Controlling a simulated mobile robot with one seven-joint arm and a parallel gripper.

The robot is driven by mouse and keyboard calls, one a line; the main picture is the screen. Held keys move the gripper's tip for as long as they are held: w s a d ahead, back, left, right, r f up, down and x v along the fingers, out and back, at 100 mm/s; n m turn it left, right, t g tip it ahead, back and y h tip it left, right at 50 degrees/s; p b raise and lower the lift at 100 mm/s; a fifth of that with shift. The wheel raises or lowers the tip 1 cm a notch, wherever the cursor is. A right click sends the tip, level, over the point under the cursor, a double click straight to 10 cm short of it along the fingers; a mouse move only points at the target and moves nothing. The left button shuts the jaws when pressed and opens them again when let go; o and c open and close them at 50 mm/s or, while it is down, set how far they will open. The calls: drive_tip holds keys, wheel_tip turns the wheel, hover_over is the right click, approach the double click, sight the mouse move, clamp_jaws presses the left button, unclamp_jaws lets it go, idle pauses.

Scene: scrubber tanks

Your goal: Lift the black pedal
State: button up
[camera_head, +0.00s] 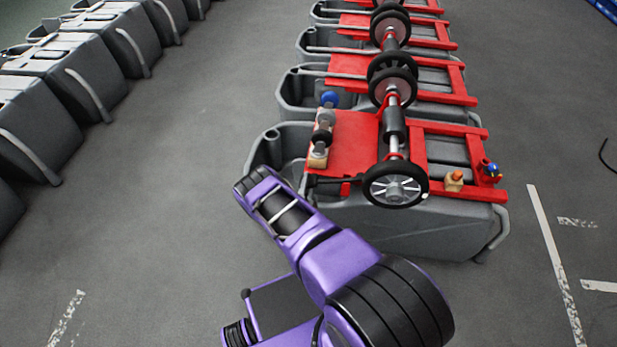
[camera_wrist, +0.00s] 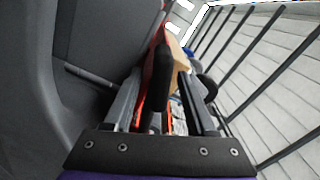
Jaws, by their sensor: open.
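The black pedal (camera_wrist: 163,72) is a rounded dark bar in the middle of the wrist view. It stands between the two fingers of my open gripper (camera_wrist: 160,80); I cannot tell whether either finger touches it. In the head view, a dark bar that looks like the pedal (camera_head: 320,181) juts from the left edge of the red frame (camera_head: 345,140) on the nearest grey tank (camera_head: 440,232). My purple arm reaches up to the left of it, and my gripper's fingers are not clearly visible there.
A wooden block (camera_wrist: 178,55) is just behind the pedal. A wheel (camera_head: 395,184) on an axle, an orange-topped small object (camera_head: 454,181) and a blue-red one (camera_head: 491,172) are on the right. More tanks line the back and left. Grey floor is open between the rows.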

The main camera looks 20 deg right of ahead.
drive_tip(key=shift+w+d, duration=0.15)
drive_tip(key=shift+w, duration=0.05)
drive_tip(key=c, duration=0.9)
clamp_jaws()
drive_tip(key=shift+w+r, duration=0.1)
drive_tip(key=shift+r, duration=0.05)
idle(0.4)
